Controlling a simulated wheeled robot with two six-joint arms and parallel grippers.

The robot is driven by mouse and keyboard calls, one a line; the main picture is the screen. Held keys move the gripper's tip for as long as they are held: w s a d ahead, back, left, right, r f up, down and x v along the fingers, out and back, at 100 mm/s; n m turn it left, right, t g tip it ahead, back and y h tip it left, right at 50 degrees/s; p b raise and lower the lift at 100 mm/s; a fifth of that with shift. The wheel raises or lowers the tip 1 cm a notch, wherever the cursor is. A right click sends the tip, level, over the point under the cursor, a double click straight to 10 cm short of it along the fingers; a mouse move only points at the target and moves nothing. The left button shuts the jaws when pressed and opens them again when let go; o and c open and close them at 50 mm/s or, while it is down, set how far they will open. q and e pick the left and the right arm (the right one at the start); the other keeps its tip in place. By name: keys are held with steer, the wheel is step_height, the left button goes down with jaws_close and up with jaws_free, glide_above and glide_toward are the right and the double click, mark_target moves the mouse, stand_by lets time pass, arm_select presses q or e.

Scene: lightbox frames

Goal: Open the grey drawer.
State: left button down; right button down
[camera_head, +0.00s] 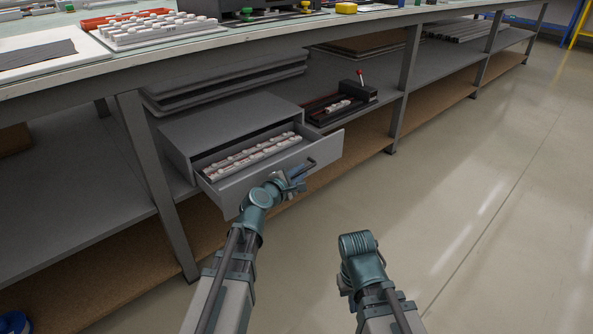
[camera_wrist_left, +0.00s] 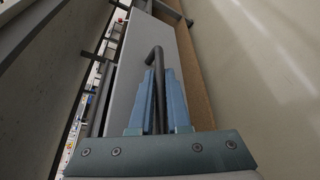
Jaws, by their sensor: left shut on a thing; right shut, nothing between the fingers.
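The grey drawer (camera_head: 238,184) sits in a grey cabinet (camera_head: 226,118) on the shelf under the workbench. It is pulled out, and its inside shows, with rows of small white pieces (camera_head: 252,150) in it. My left gripper (camera_head: 297,176) is at the drawer front and shut on its dark bar handle (camera_head: 311,163). In the left wrist view the blue fingers (camera_wrist_left: 158,92) lie on both sides of the handle (camera_wrist_left: 156,56), in front of the grey drawer face (camera_wrist_left: 128,75). My right arm is at the lower middle, away from the drawer; its fingertips are hidden from the head camera.
The workbench top (camera_head: 240,50) overhangs the cabinet, with a bench leg (camera_head: 158,188) to its left. A black device with a red-tipped lever (camera_head: 350,101) stands on the shelf to the right. The floor (camera_head: 470,190) in front and to the right is clear.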

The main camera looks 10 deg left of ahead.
arm_select(q)
steer(key=shift+s+d, duration=0.25)
steer(key=shift+d, duration=0.05)
arm_select(e)
steer(key=shift+s+d, duration=0.1)
steer(key=shift+d, duration=0.1)
arm_select(q)
steer(key=c, duration=0.9)
jaws_free()
steer(key=shift+s, duration=0.1)
